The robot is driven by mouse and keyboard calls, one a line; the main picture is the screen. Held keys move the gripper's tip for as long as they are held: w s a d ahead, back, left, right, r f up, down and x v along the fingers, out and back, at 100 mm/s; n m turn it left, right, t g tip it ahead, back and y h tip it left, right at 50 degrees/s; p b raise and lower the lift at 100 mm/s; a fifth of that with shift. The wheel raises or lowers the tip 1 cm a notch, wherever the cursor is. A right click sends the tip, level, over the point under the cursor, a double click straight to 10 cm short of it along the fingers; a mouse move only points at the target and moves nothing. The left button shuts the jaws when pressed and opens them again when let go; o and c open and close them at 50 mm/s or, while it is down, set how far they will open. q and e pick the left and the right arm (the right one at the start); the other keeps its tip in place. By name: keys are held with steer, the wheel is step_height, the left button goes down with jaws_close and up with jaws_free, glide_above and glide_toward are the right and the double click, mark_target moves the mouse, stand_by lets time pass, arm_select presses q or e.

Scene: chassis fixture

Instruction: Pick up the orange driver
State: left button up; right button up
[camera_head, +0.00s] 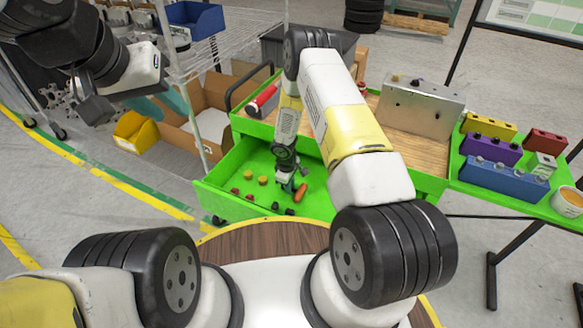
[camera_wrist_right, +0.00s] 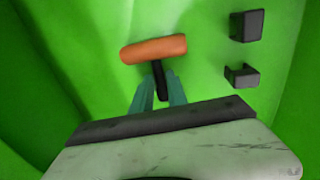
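The orange driver (camera_head: 300,192) lies in the open green drawer. In the right wrist view, its orange handle (camera_wrist_right: 153,49) lies crosswise just beyond my fingertips, and its dark shaft points back between the two teal fingers. My right gripper (camera_head: 286,186) reaches down into the drawer at the driver. In the right wrist view my right gripper (camera_wrist_right: 160,88) looks open, with the fingers on either side of the shaft; contact is not clear.
The green drawer (camera_head: 215,196) also holds several small red, yellow and dark parts. Two dark pieces (camera_wrist_right: 246,26) lie right of the driver. Behind is a wooden worktop with a metal box (camera_head: 418,106). Coloured blocks (camera_head: 505,180) stand at right; a cardboard box (camera_head: 220,92) is at left.

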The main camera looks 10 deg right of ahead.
steer(key=shift+f, duration=0.25)
jaws_close()
steer(key=shift+r, duration=0.15)
